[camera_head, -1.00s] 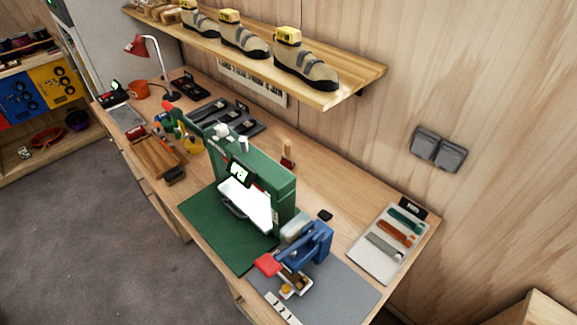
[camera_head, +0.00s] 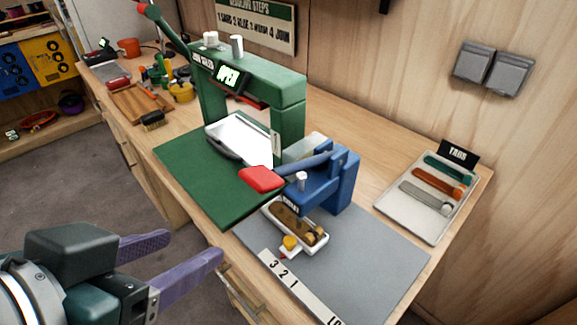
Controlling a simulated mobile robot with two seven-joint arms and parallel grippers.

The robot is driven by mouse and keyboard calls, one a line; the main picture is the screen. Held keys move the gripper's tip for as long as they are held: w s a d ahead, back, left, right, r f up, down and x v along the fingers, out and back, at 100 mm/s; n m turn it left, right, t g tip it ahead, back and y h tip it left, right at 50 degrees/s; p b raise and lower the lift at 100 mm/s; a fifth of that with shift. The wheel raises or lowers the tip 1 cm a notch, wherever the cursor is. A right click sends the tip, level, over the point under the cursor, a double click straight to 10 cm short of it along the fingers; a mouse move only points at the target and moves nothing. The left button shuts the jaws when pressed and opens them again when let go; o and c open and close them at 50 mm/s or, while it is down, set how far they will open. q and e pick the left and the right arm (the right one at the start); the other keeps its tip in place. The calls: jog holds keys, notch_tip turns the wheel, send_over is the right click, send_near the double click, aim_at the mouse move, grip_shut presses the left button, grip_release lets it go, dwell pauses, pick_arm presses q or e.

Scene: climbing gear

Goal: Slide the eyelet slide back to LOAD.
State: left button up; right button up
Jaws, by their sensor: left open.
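The eyelet slide (camera_head: 318,242) is a small white tray holding a brown piece, with a yellow knob (camera_head: 290,243) at its front. It sits beneath the blue eyelet press (camera_head: 322,186), which has a red-ended lever (camera_head: 262,179). A white strip (camera_head: 300,288) in front reads 3, 2, 1, then letters cut off at the right that begin "LO". The slide is near the numbered end. My left gripper (camera_head: 194,246) is open and empty at the lower left, its purple fingers apart, left of the knob and not touching it. My right gripper is not in view.
The green press (camera_head: 290,115) reading OPEN stands behind left on a green mat (camera_head: 185,180). A grey mat (camera_head: 375,250) lies under the blue press, with free room to its right. A tabs tray (camera_head: 395,208) lies farther right. The bench's front edge is near my gripper.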

aim_at(287, 244)
pick_arm(q)
jog(key=w+d+f+m+t+h+b, duration=0.1)
jog(key=w+d+f+t+b, duration=0.15)
jog(key=f+b, duration=0.55)
jog(key=w+d+f+t+h+b, duration=0.1)
jog(key=w+d+f+b, duration=0.15)
jog(key=f+b, duration=0.55)
jog(key=shift+h, duration=0.4)
jog(key=b+x, duration=0.1)
jog(key=x, duration=0.5)
jog(key=b+x, duration=0.1)
jog(key=x, duration=0.2)
jog(key=shift+d+f+b, duration=0.1)
jog(key=shift+d+b, duration=0.2)
jog(key=shift+d, duration=0.1)
jog(key=shift+s, duration=0.1)
grip_shut()
